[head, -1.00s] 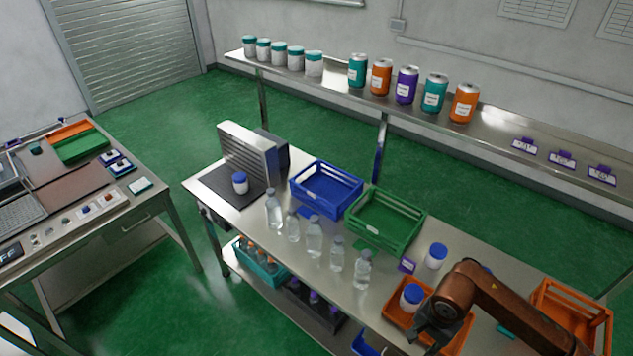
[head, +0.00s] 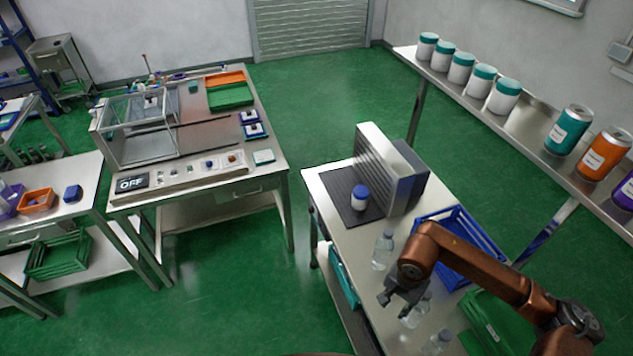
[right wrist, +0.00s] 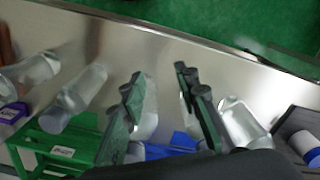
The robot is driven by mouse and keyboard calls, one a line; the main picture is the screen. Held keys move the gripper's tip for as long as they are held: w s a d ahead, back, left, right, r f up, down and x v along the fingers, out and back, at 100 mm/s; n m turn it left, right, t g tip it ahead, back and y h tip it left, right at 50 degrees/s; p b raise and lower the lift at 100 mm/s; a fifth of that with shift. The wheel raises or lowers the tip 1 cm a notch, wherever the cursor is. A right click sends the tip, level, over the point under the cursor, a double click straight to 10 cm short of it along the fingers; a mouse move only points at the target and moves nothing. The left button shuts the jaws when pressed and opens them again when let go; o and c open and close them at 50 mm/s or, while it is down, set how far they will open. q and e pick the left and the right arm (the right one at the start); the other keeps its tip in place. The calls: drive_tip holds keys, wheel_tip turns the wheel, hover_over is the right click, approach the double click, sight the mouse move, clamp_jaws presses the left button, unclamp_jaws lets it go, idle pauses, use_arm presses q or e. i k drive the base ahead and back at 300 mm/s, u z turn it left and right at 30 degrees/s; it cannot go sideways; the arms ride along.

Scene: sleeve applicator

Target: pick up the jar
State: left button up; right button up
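A white jar with a blue lid (head: 360,197) stands upright on a dark mat in front of a grey finned unit. It also shows at the right edge of the right wrist view (right wrist: 304,147). My right gripper (head: 394,297) is over the near part of the workbench among clear bottles, apart from the jar, which is farther up the bench. In the right wrist view its two fingers (right wrist: 163,100) are spread with a gap and hold nothing that I can see. My left gripper is in neither view.
Clear bottles (head: 383,250) stand between my right gripper and the jar. A blue crate (head: 462,232) and a green crate (head: 490,325) lie to the right. The finned unit (head: 385,165) stands close behind the jar. A shelf with white canisters (head: 461,68) is above.

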sight(360, 195)
drive_tip(key=u, duration=0.2)
drive_tip(key=i, duration=1.75)
drive_tip(key=z, duration=0.35)
